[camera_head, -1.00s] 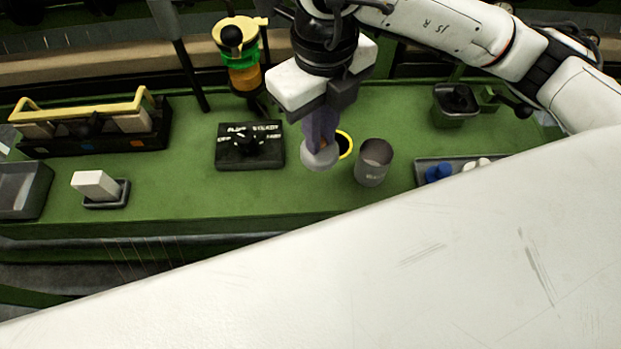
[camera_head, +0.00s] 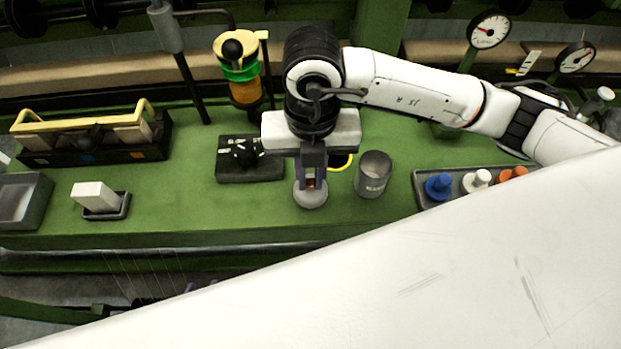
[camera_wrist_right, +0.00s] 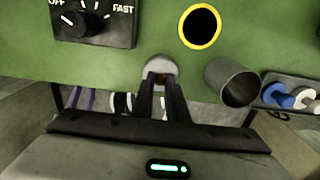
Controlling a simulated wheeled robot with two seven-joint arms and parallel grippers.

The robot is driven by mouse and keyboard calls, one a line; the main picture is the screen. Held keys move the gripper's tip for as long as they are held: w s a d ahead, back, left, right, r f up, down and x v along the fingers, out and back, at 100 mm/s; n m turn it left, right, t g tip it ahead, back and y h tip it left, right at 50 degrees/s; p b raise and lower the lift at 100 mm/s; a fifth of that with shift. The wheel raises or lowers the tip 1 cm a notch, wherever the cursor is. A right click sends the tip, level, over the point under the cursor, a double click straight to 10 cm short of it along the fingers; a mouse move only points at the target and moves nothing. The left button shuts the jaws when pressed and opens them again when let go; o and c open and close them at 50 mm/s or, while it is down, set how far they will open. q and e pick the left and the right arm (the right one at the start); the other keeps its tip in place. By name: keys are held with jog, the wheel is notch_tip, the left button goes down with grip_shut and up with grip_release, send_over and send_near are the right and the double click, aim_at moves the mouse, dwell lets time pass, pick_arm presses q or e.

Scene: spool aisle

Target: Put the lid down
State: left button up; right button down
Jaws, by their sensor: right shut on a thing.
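The lid (camera_head: 310,197) is a small pale grey disc with a raised knob, at the front part of the green bench. It also shows at the fingertips in the right wrist view (camera_wrist_right: 160,66). My right gripper (camera_head: 312,182) points down and is shut on the lid's knob, which the fingers partly hide. I cannot tell whether the lid touches the bench. An open grey can (camera_head: 374,182) stands upright just right of the lid, apart from it, and also shows in the right wrist view (camera_wrist_right: 234,84). My left gripper is not in view.
A yellow-rimmed hole (camera_wrist_right: 200,27) lies behind the lid. A black dial box (camera_head: 250,168) sits behind left, and a tray (camera_head: 423,190) with coloured pegs stands right. A small dish with a white block (camera_head: 95,197) is far left. The bench left of the lid is clear.

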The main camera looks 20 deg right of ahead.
notch_tip(320, 180, down, 2)
jog(key=shift+f, duration=0.1)
jog(key=c, duration=2.2)
grip_release()
jog(key=shift+f, duration=0.2)
jog(key=o, duration=0.5)
jog(key=shift+r, duration=0.1)
jog(key=shift+c, duration=0.2)
